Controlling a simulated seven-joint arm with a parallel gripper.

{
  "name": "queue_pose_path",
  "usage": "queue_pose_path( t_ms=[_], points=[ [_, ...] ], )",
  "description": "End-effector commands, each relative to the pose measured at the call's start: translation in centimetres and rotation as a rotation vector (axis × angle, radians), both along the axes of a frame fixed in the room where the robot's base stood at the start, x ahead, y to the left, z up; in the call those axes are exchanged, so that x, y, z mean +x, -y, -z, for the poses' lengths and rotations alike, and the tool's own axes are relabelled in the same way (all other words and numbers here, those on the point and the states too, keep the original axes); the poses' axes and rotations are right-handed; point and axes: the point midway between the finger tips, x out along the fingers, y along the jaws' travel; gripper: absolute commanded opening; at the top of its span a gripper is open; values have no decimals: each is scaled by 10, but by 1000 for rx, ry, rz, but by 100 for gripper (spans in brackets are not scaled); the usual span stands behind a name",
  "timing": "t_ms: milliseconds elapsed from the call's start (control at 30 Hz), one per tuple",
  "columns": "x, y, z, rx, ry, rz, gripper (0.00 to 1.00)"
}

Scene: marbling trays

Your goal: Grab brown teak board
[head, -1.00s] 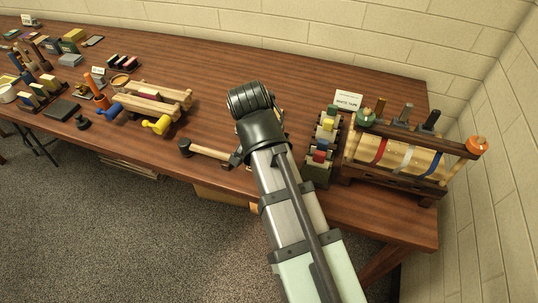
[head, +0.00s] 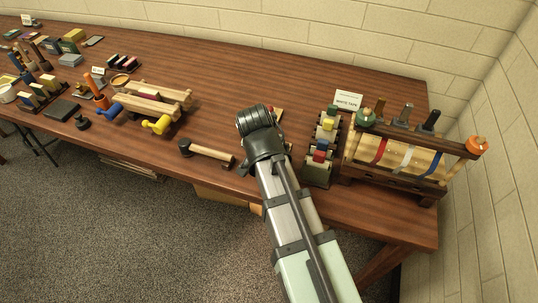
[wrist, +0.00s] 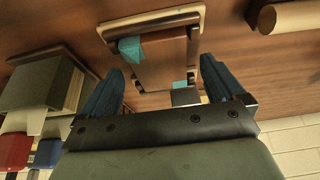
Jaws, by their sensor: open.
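A brown board (wrist: 152,58) with a pale cream strip (wrist: 150,22) along its far side lies between and beyond my fingers in the wrist view. Teal pieces show at two of its corners. I take it for the teak board, though its label cannot be read. My gripper (wrist: 163,70) is open, with blue fingers on either side of the board and a visible gap to each. In the head view my arm hides most of this spot; only a small reddish and cream edge (head: 279,114) shows beside the wrist.
A mallet (head: 212,153) lies left near the table's front edge. Bare table lies behind.

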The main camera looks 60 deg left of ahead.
Motion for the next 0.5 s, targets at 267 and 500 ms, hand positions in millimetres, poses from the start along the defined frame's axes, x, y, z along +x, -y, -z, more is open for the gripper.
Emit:
queue_pose_path(
  t_ms=[267, 500],
  points=[
    [2, -2, 6, 1, -1, 1, 96],
    [2, -1, 6, 0, 0, 1, 77]
  ],
)
